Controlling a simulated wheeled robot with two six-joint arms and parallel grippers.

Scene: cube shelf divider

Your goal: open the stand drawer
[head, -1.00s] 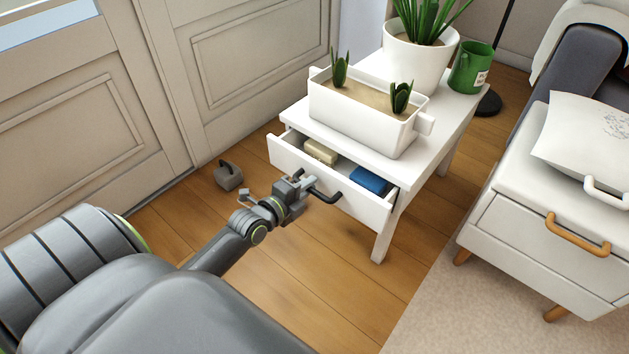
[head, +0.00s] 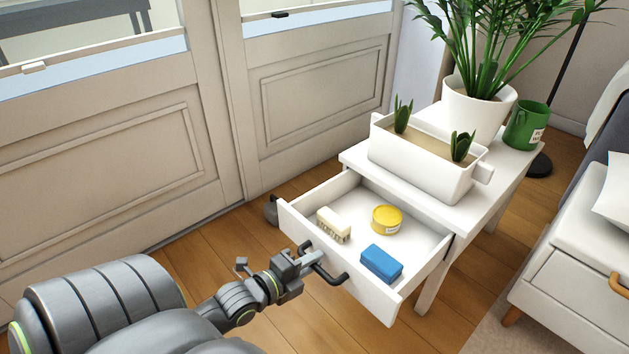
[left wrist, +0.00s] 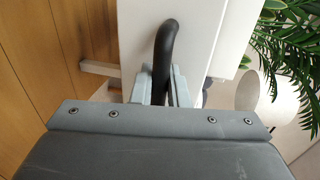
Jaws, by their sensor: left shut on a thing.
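The white stand (head: 428,290) has its drawer (head: 375,296) pulled well out toward me. Inside the drawer lie a brush with a pale back (head: 333,224), a yellow tin (head: 386,219) and a blue sponge-like block (head: 381,262). My left gripper (head: 312,262) is at the drawer front, shut on the black handle (head: 336,278). In the left wrist view the dark handle (left wrist: 165,50) runs between the two fingers (left wrist: 160,92). My right gripper is not in view.
On the stand are a white planter (head: 420,170), a large potted plant (head: 478,112) and a green mug (head: 526,126). A white cabinet (head: 570,290) stands at the right.

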